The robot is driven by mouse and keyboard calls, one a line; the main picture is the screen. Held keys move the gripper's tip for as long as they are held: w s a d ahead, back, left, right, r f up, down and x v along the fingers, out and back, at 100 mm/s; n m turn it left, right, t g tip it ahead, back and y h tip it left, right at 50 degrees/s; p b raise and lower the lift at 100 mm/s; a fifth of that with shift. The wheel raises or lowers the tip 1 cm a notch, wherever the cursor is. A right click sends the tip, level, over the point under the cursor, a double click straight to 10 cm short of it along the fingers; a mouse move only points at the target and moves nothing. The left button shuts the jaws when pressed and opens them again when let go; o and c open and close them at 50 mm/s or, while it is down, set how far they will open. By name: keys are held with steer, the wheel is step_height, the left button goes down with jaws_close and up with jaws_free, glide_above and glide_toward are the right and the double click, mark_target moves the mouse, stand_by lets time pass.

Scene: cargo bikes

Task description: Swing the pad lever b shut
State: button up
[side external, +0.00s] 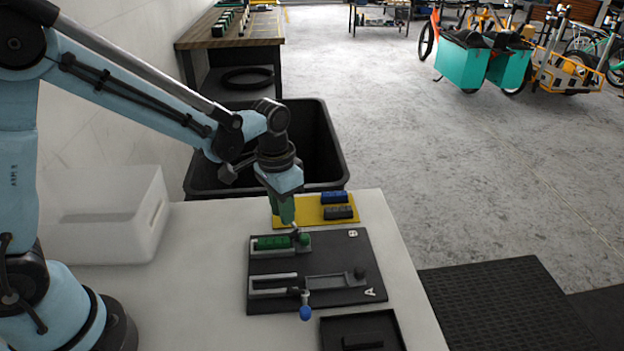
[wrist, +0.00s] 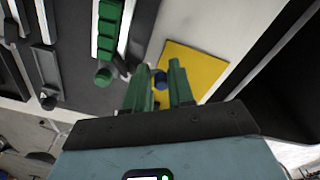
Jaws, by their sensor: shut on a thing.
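A dark board (side external: 275,262) carries two slotted fixtures, marked A and B. The fixture at B holds a green ridged pad (side external: 272,242), which also shows in the wrist view (wrist: 109,28). A round green part (side external: 304,239) sits at its right end. My gripper (side external: 293,228) is at the far side of that end, with green fingers pointing down. The rest of that lever is mostly hidden by the fingers.
The other lever's blue knob (side external: 306,313) sticks out at the near side of fixture A. A yellow mat (side external: 308,212) with blue (side external: 334,197) and dark (side external: 338,212) pads lies beyond the board. A black tray (side external: 390,318) is near; a white bin (side external: 105,215) stands left.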

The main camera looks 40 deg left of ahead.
mark_target(266, 235)
steer(key=shift+s+a+f, duration=0.4)
steer(key=shift+s+a, duration=0.2)
steer(key=shift+s, duration=0.2)
jaws_close()
steer(key=shift+s+a, duration=0.1)
steer(key=shift+s, duration=0.6)
steer(key=shift+s+d, duration=0.2)
steer(key=shift+s, duration=0.3)
steer(key=shift+s, duration=0.1)
steer(key=shift+s+d, duration=0.1)
steer(key=shift+s, duration=0.5)
steer(key=shift+s, duration=0.1)
